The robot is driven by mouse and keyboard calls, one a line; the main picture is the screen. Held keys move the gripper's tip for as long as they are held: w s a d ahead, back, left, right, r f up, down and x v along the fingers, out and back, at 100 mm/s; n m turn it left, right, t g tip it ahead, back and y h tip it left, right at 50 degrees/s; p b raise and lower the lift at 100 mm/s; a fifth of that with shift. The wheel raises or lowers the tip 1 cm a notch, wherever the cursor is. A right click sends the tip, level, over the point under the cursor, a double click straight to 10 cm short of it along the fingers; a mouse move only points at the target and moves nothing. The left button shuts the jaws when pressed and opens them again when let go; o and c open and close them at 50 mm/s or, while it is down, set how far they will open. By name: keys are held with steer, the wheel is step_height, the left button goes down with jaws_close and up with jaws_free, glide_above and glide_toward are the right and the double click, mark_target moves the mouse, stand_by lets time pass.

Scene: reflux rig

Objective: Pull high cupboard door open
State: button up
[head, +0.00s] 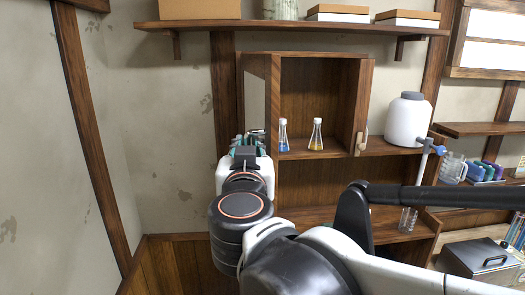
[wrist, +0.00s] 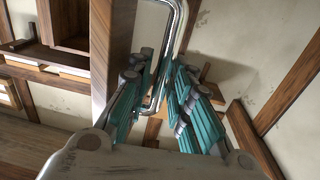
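The high cupboard (head: 310,85) has an open front in the head view, and its inside shows. Its wooden door (head: 261,66) stands swung outward on the left side, with a pale panel within its frame. My gripper (head: 246,142) is at the lower part of this door, seen from behind, and its fingertips are partly hidden. In the wrist view the chrome door handle (wrist: 179,28) runs down between the teal finger pads of my gripper (wrist: 162,68). The pads close in on the bar from both sides. The wooden door edge (wrist: 116,45) is left of the handle.
A blue flask (head: 284,136) and a yellow flask (head: 316,134) stand inside the cupboard. A white jug (head: 408,120) stands to its right. A shelf (head: 290,26) with boxes runs above. Bare wall (head: 170,120) lies left of the door.

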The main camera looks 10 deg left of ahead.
steer(key=shift+s, duration=0.15)
steer(key=s+d, duration=0.1)
steer(key=s, duration=1.1)
steer(key=shift+d, duration=0.25)
steer(key=shift+w, duration=0.15)
steer(key=w+d+f+n+g+y+b, duration=0.2)
steer(key=d+f+y+b, duration=0.1)
steer(key=f+b, duration=1)
steer(key=w+d+f+n+g+y+b, duration=0.1)
steer(key=d+f+n+g+y+b, duration=0.15)
steer(key=f+b, duration=1.05)
steer(key=s+d+f+m+g+h+b, duration=0.2)
steer(key=d+f, duration=0.5)
steer(key=f, duration=0.4)
steer(key=s+d+f+m+g+h+b, duration=0.2)
steer(key=d+f, duration=0.5)
steer(key=f, duration=0.4)
steer(key=s+d+f+m+g+h+b, duration=0.2)
steer(key=d+f, duration=0.5)
steer(key=f, duration=0.4)
steer(key=shift+s+d+h+b, duration=0.2)
steer(key=shift+s+h+b, duration=0.65)
steer(key=shift+b, duration=0.35)
